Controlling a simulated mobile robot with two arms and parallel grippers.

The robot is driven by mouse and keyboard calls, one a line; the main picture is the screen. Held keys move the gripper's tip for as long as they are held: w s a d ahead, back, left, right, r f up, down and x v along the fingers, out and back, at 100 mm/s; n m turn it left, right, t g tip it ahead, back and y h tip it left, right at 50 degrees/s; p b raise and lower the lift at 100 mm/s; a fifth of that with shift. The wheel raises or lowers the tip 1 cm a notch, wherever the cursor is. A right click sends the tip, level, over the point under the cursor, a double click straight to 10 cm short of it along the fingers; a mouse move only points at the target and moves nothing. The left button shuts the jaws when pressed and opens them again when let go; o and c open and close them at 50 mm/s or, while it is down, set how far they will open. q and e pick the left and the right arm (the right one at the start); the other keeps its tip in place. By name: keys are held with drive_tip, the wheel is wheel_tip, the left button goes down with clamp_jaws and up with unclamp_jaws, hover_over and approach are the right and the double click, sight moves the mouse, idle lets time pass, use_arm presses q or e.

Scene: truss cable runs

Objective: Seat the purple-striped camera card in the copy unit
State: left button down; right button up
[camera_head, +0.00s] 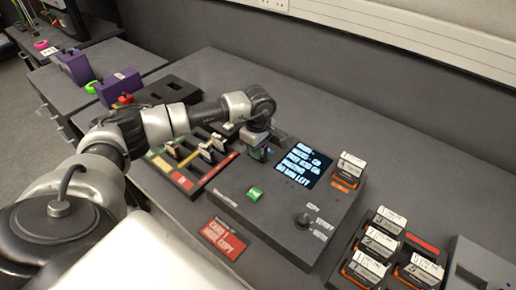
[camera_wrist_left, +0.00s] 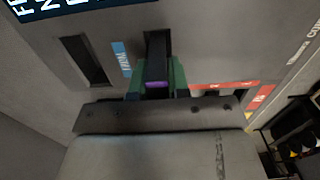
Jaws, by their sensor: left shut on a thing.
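The copy unit (camera_head: 280,212) is a grey box with a lit screen (camera_head: 303,166), a green button (camera_head: 254,193) and a black knob (camera_head: 303,219). My left gripper (camera_head: 257,150) is over its back left edge. In the left wrist view its green fingers (camera_wrist_left: 157,80) are shut on a dark card with a purple stripe (camera_wrist_left: 157,85). The card lines up with a dark slot in the copy unit's face (camera_wrist_left: 200,30), beside a blue label (camera_wrist_left: 121,58). I cannot tell how deep the card is in the slot. My right gripper is not in view.
A black rack of cards (camera_head: 184,176) stands left of the unit. Several white-labelled cards (camera_head: 378,243) stand in a holder at the front right. A red sign (camera_head: 223,238) lies in front.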

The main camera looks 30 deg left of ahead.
use_arm(q)
drive_tip(key=shift+f+b, duration=0.4)
idle(0.3)
drive_tip(key=c, duration=0.7)
unclamp_jaws()
drive_tip(key=shift+r, duration=0.15)
drive_tip(key=shift+r+p, duration=2.25)
drive_tip(key=shift+r, duration=1.45)
drive_tip(key=shift+f, duration=0.1)
